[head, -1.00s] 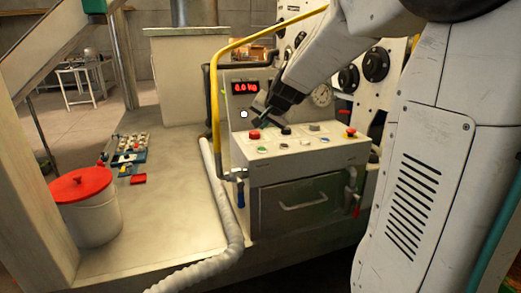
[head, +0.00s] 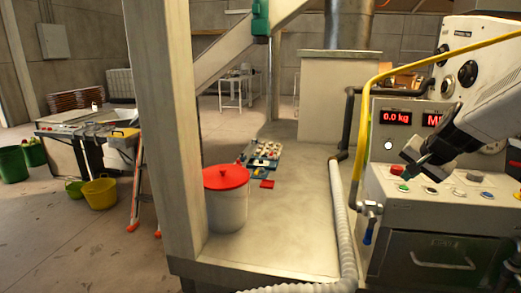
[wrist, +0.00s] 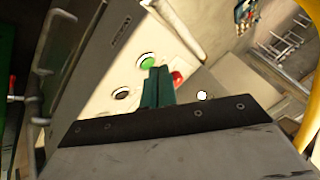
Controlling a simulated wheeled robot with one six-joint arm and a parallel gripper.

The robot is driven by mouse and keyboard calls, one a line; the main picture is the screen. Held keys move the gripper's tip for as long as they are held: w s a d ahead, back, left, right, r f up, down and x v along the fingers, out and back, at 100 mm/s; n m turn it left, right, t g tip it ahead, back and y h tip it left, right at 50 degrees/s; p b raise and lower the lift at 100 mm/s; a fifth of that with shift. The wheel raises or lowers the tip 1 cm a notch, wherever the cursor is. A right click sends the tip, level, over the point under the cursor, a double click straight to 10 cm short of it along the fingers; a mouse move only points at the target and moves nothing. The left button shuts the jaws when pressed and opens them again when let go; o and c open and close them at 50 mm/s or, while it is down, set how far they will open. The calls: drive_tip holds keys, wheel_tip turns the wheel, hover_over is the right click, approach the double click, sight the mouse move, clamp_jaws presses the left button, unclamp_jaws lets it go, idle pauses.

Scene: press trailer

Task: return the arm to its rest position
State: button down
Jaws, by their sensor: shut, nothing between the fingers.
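My gripper (head: 412,171) is at the right of the head view, above the left part of the control panel (head: 385,193). Its teal fingers are together with nothing between them. In the wrist view the closed fingers (wrist: 158,87) lie over the panel, beside a green button (wrist: 148,61) and a red button (wrist: 178,77). The red button (head: 397,170) and the green button (head: 402,188) also show in the head view, close to the fingertips. I cannot tell whether the fingertips touch the panel. The arm is only partly in view at the right edge.
A yellow rail (head: 368,110) rises close to the panel's left side. A display (head: 396,118) reads 0.0 kg behind the gripper. A ribbed white hose (head: 343,225) runs along the platform.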

drive_tip(key=s+a+n+g, duration=0.2)
drive_tip(key=s+a, duration=0.3)
drive_tip(key=s, duration=0.5)
drive_tip(key=s+a+f+n+g, duration=0.1)
drive_tip(key=s+a+n, duration=0.3)
drive_tip(key=s, duration=0.7)
drive_tip(key=s+a+n+g, duration=0.3)
drive_tip(key=s+a+n, duration=0.1)
drive_tip(key=s+a, duration=0.4)
drive_tip(key=shift+s+f+y, duration=0.15)
drive_tip(key=shift+s+y, duration=0.15)
drive_tip(key=shift+s, duration=0.9)
